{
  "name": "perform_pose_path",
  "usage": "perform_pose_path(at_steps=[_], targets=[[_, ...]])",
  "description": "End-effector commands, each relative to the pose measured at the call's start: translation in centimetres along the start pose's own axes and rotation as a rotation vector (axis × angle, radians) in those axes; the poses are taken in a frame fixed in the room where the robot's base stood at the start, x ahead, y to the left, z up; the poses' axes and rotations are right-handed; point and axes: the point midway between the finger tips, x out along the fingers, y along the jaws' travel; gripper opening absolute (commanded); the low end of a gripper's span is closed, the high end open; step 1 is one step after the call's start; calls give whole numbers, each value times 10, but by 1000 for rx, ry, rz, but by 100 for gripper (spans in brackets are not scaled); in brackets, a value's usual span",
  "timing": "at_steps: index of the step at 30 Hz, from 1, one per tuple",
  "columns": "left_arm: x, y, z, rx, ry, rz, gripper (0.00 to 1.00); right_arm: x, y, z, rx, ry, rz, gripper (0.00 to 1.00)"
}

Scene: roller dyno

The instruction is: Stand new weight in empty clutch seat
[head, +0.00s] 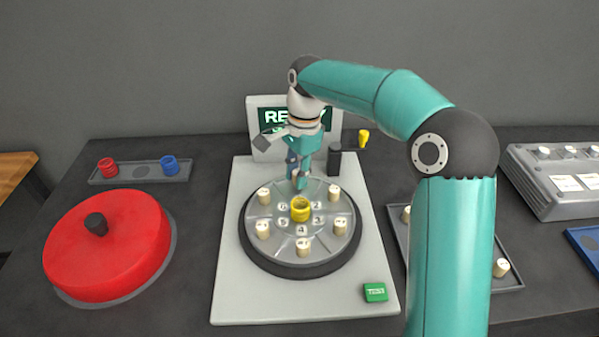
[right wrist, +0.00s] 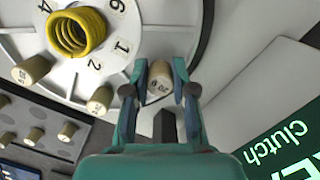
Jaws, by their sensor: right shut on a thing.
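The clutch plate (head: 283,255) is round and grey with a dark rim. Several cream weights stand around it, one of them at the far right (head: 334,192). A yellow spring (head: 301,209) sits at its centre and also shows in the right wrist view (right wrist: 76,32). My right gripper (head: 299,186) points down over the far side of the plate. In the right wrist view its fingers (right wrist: 159,88) are shut around a cream weight (right wrist: 159,75), near the printed 1. The weight's lower end and the seat are hidden, so I cannot tell whether it touches. My left gripper is not in view.
A red drum cover (head: 110,255) with a dark knob lies at left, before a tray (head: 140,172) with red and blue springs. A lit screen (head: 272,117) stands behind. A green button (head: 376,292) is at front right. A weights tray (head: 512,276) is partly behind my arm.

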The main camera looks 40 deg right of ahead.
Motion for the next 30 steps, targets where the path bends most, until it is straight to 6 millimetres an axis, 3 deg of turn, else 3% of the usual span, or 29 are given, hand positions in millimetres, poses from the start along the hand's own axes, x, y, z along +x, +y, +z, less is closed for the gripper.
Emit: perform_pose_path(at_steps=[16,17,22,30], targets=[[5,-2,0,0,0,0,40,11,0,-1,-1,0,1,7],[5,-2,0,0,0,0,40,11,0,-1,-1,0,1,27],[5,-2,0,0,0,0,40,10,0,-1,-1,0,0,55],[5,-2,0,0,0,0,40,10,-1,-1,-1,0,-1,55]])
